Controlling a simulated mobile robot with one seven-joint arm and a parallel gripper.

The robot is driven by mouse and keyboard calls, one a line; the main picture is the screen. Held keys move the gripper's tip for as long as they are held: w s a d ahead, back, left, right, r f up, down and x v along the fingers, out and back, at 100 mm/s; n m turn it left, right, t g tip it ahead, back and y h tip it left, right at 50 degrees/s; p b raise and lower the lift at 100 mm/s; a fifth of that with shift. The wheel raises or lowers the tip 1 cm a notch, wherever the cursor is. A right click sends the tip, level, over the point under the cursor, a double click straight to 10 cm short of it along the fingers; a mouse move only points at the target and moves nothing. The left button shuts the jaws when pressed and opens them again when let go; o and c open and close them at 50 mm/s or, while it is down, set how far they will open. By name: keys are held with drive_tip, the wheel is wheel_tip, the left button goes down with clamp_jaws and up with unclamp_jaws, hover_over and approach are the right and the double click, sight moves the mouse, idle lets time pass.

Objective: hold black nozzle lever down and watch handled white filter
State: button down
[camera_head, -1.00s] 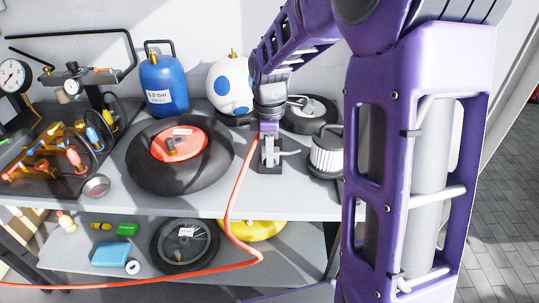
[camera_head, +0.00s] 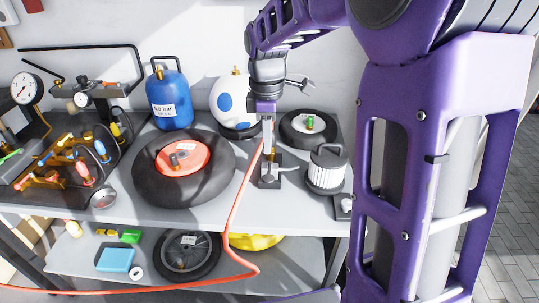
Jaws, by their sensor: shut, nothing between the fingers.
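The black nozzle (camera_head: 266,181) stands on the worktop on a small dark base, at the end of the orange hose (camera_head: 238,197). Its lever is too small and too covered by my fingers to make out, so I cannot tell if it is down. My gripper (camera_head: 268,150) points down above the nozzle, shut and empty; I cannot tell whether the tips touch it.
A large black tyre with a red centre (camera_head: 152,178) lies left of the nozzle. A small wheel (camera_head: 298,137), white ball (camera_head: 228,100) and blue tank (camera_head: 169,102) stand behind. Fittings crowd the left.

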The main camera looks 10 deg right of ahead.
wheel_tip(320, 180, up, 4)
drive_tip(key=shift+f, duration=0.15)
idle(1.5)
